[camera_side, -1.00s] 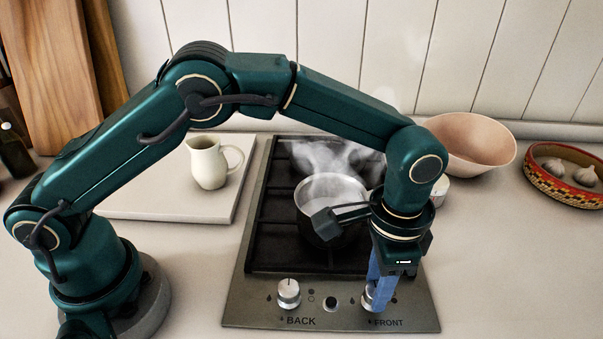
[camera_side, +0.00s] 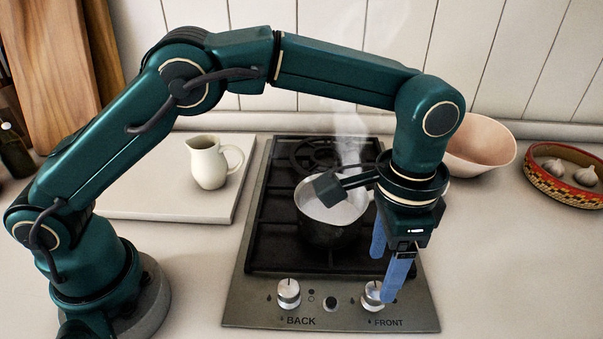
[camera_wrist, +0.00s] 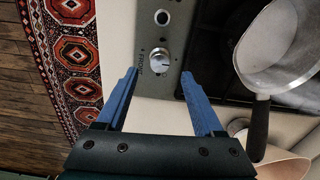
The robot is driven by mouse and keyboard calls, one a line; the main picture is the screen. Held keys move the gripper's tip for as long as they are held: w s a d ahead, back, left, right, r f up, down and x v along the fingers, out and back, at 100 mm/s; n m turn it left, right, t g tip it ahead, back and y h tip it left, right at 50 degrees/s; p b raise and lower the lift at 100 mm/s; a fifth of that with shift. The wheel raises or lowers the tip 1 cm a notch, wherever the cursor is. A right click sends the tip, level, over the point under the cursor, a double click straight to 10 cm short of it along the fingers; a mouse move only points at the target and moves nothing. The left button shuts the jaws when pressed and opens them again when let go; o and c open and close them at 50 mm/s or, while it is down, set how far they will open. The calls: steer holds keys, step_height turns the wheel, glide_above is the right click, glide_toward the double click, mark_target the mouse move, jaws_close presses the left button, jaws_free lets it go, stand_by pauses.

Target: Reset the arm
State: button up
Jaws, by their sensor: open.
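My gripper (camera_side: 388,266) has blue fingers, spread apart with nothing between them. In the side view it hangs above the right part of the stove, above the FRONT knob (camera_side: 373,293) and apart from it. In the wrist view the gripper (camera_wrist: 166,92) is open, and the FRONT knob (camera_wrist: 160,60) shows beyond the fingertips. The BACK knob (camera_side: 288,293) is at the front left of the stove panel. A steaming pot (camera_side: 322,228) stands on the front burner, partly hidden behind my wrist.
A cream jug (camera_side: 208,163) stands on a white board (camera_side: 150,206) left of the stove (camera_side: 250,318). A pink bowl (camera_side: 482,148) and a patterned basket (camera_side: 560,192) with garlic are at the right. The right front counter is clear.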

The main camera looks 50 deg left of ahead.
steer(key=shift+r, duration=0.15)
steer(key=s+a+r+n+t+h, duration=0.15)
steer(key=a+r+n+t, duration=0.25)
steer(key=a+r, duration=0.95)
steer(key=s+a+f+n, duration=0.2)
steer(key=s+a, duration=0.1)
steer(key=s, duration=0.3)
steer(key=s+a+f+n+t+y, duration=0.1)
steer(key=s+a+f+n, duration=0.1)
steer(key=s, duration=0.3)
steer(key=shift+s+a+f, duration=0.35)
steer(key=shift+a+f, duration=0.45)
steer(key=shift+a, duration=0.1)
steer(key=shift+y, duration=0.25)
